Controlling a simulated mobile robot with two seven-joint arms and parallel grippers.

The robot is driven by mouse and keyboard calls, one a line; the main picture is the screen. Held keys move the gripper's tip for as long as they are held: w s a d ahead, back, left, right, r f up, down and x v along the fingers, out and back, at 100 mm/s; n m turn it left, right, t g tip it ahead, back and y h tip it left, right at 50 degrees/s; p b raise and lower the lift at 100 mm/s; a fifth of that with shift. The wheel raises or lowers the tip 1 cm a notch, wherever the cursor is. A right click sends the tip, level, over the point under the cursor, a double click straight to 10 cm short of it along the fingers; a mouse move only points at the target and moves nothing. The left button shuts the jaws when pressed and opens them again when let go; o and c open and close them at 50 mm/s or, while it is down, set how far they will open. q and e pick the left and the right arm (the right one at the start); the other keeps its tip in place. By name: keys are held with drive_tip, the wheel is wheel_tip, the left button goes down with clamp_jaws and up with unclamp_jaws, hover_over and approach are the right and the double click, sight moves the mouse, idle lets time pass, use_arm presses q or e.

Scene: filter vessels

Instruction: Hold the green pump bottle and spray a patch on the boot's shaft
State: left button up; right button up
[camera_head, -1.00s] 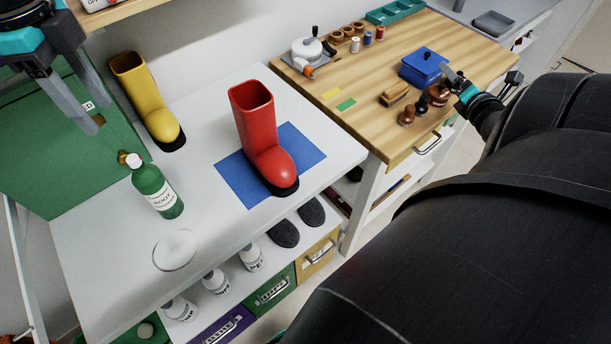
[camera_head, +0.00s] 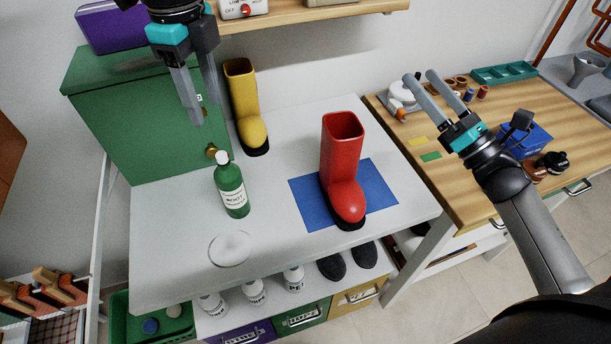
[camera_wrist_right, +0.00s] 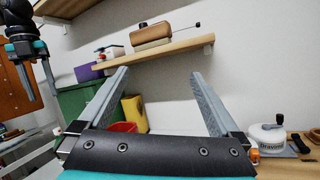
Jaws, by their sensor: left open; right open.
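The green pump bottle (camera_head: 233,192), with a white top and a white label, stands upright on the white table. The red boot (camera_head: 342,160) stands upright on a blue mat (camera_head: 305,204) to the right of the bottle. My left gripper (camera_head: 199,110) is open and empty, above and behind the bottle in the head view, clear of it. My right gripper (camera_head: 428,87) is open and empty above the wooden bench, right of the red boot. In the right wrist view its two fingers (camera_wrist_right: 160,95) are spread, with the red boot (camera_wrist_right: 122,127) partly hidden low behind them.
A yellow boot (camera_head: 245,105) stands at the back beside a green cabinet (camera_head: 140,125). A clear round dish (camera_head: 230,249) lies in front of the bottle. A wooden shelf (camera_head: 320,16) overhangs the back. The wooden bench (camera_head: 440,185) carries a blue box (camera_head: 530,140) and small items.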

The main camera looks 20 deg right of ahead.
sight(241, 187)
drive_tip(key=s+a+f+n+g+y, duration=0.1)
drive_tip(key=a+f+n+g+y, duration=0.2)
drive_tip(key=a, duration=0.8)
drive_tip(key=s+a+f+n+g+y, duration=0.25)
drive_tip(key=a+n+y, duration=0.3)
drive_tip(key=a, duration=0.45)
drive_tip(key=s+a+f+g, duration=0.1)
drive_tip(key=f, duration=0.3)
drive_tip(key=a+f+g+h, duration=0.1)
drive_tip(key=a+f, duration=0.1)
drive_tip(key=f, duration=0.1)
drive_tip(key=s+a+f+g+h, duration=0.1)
drive_tip(key=f, duration=0.3)
drive_tip(key=shift+s+a+f+n, duration=0.3)
drive_tip(key=shift+s+n, duration=0.05)
drive_tip(key=x, duration=1.5)
drive_tip(key=shift+w, duration=0.15)
clamp_jaws()
use_arm(q)
clamp_jaws()
